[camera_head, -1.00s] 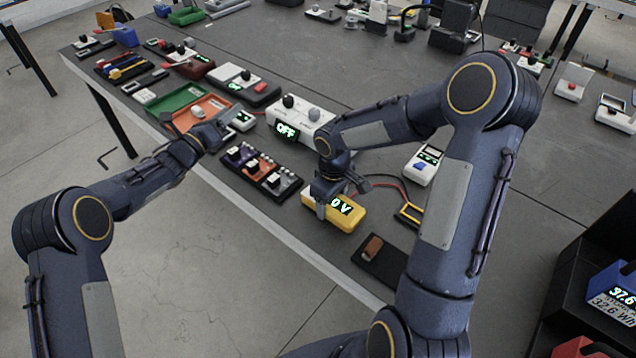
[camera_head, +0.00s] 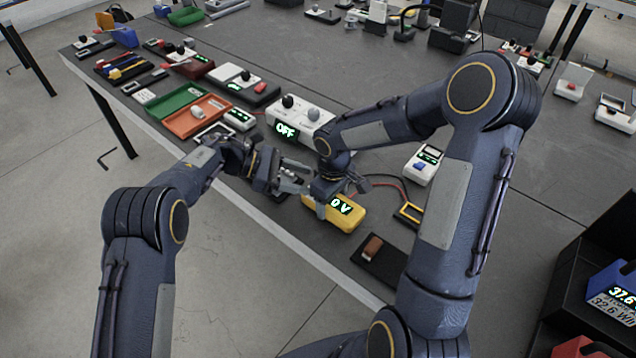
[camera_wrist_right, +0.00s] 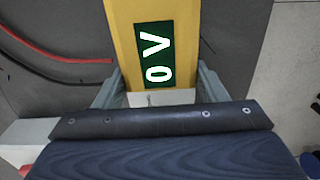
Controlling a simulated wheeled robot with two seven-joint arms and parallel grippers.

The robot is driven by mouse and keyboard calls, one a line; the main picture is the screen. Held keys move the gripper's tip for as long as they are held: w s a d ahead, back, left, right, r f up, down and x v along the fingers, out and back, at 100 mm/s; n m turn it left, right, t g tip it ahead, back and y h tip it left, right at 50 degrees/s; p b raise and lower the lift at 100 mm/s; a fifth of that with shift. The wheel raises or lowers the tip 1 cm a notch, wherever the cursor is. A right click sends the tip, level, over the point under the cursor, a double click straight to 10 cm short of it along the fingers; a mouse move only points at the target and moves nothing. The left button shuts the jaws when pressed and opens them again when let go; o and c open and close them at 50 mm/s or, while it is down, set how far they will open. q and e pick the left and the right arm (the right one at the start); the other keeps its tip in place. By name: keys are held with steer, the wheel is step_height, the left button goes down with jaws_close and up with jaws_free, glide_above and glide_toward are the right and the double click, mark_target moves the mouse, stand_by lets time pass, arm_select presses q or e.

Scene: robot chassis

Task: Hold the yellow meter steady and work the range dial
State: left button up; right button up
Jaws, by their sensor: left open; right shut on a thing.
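The yellow meter (camera_head: 346,219) lies near the table's front edge, its display reading "0 V". In the right wrist view the meter (camera_wrist_right: 120,50) runs up between the fingers, with a pale part at its near end. My right gripper (camera_head: 325,196) is shut on the meter's left end; its fingers (camera_wrist_right: 158,88) flank the body in the wrist view. My left gripper (camera_head: 298,179) is open and empty, just left of and slightly above the right gripper, fingers pointing toward the meter. I cannot make out the range dial; the right gripper covers that end.
A white box reading "OFF" (camera_head: 298,116) stands behind the grippers. A red lead (camera_head: 391,184) runs behind the meter near a yellow-framed piece (camera_head: 409,212). A dark tray (camera_head: 382,264) lies right of the meter. Green (camera_head: 172,102) and orange (camera_head: 197,119) trays lie farther left.

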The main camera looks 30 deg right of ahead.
arm_select(q)
steer(key=x, duration=0.5)
steer(key=c, duration=1)
steer(key=shift+n+t+h, duration=0.6)
steer(key=shift+n+t, duration=1)
steer(key=o, duration=1)
